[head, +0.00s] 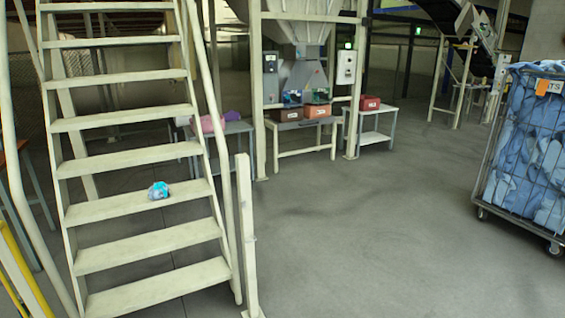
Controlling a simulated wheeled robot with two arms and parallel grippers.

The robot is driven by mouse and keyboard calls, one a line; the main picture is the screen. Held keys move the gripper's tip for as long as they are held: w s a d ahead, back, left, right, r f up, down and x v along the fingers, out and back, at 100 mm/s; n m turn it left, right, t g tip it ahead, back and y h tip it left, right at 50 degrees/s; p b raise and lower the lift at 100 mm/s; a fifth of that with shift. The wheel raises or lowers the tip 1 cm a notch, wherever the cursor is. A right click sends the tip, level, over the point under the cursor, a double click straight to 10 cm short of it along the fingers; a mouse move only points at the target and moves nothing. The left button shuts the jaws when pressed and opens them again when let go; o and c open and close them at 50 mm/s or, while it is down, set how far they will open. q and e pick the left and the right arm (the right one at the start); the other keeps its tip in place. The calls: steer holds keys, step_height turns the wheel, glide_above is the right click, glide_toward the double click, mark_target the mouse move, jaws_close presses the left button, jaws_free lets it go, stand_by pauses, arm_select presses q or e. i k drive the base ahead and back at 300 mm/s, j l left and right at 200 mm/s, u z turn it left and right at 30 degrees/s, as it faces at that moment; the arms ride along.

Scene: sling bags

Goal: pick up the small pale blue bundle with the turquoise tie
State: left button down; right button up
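A small pale blue bundle with a turquoise part (158,190) rests on a tread of the cream metal stairs (135,207) at the left in the head view. It sits near the middle of the tread, on one of the lower steps. It is too small to make out the tie clearly. Neither of my grippers shows in this view.
A handrail (212,90) and a cream post (246,225) flank the stairs on the right. A wire cage trolley (480,213) full of blue cloth stands at the right. Tables with bins (290,113) stand at the back. The grey floor (370,230) between is clear.

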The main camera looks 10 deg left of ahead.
mark_target(160, 190)
steer(key=i+j+u, duration=0.15)
steer(key=i+u, duration=0.25)
steer(key=i, duration=0.2)
steer(key=i+u, duration=0.4)
steer(key=i, duration=0.2)
steer(key=i+l+u, duration=0.25)
steer(key=i+u, duration=0.15)
steer(key=i, duration=0.2)
